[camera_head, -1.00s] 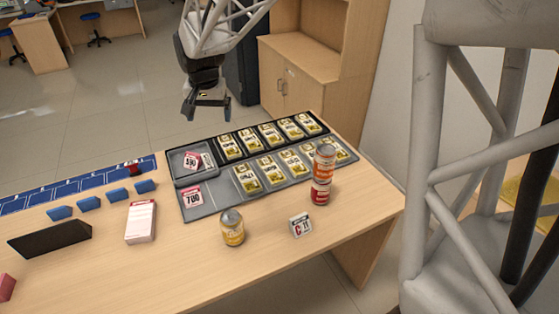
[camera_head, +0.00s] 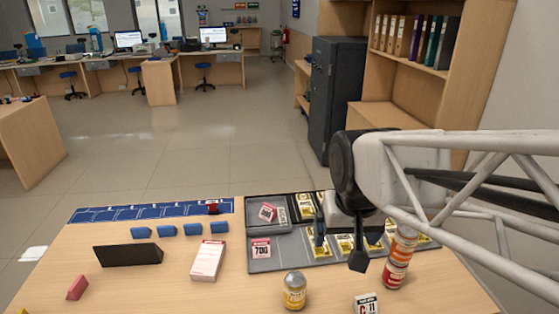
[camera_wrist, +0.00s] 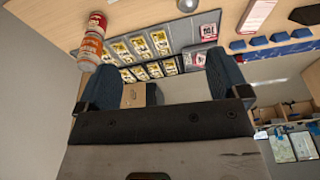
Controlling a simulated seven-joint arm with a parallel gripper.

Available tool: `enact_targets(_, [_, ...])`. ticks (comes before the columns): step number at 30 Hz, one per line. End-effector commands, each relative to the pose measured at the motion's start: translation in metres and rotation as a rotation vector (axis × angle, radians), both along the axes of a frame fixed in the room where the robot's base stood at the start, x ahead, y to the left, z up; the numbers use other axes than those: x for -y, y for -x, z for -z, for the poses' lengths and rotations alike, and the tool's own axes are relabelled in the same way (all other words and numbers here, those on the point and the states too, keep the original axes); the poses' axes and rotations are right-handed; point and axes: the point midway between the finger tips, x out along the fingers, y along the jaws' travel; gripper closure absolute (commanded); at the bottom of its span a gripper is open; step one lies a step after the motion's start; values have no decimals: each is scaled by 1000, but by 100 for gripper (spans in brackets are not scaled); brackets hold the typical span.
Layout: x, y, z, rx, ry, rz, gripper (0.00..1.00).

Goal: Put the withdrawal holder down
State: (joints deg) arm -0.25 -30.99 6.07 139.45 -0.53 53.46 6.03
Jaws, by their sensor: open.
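My gripper (camera_head: 338,247) is open and hangs over the right part of the cash trays in the head view. Its two fingers stand apart in the wrist view (camera_wrist: 165,78), with nothing held between them. No label lets me tell which thing is the withdrawal holder. A dark upright wedge-like holder (camera_head: 128,255) stands on the counter at left, away from my gripper. A small white stand marked C 11 (camera_head: 367,304) is at the front edge of the picture. Cards marked 700 (camera_head: 261,249) and another number (camera_head: 267,212) lie in the grey trays.
Stacked orange and red cans (camera_head: 399,258) stand right of my gripper. A yellow jar (camera_head: 294,291) is in front. A white-and-pink slip stack (camera_head: 208,261), several blue blocks (camera_head: 167,231) and a blue strip (camera_head: 150,212) lie left. The counter's front left (camera_head: 150,295) is mostly clear.

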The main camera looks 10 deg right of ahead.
Motion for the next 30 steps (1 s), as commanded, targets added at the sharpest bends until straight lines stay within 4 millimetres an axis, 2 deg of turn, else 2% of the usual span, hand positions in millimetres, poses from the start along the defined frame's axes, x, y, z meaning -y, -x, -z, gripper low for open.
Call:
enact_targets(3, [2,27,5,12,9,-31,7])
enact_targets(9, [4,52,11,21,18,-66,7])
enact_targets(14, [4,58,14,21,20,-75,7])
enact_targets(30, [4,57,13,22,20,-74,7])
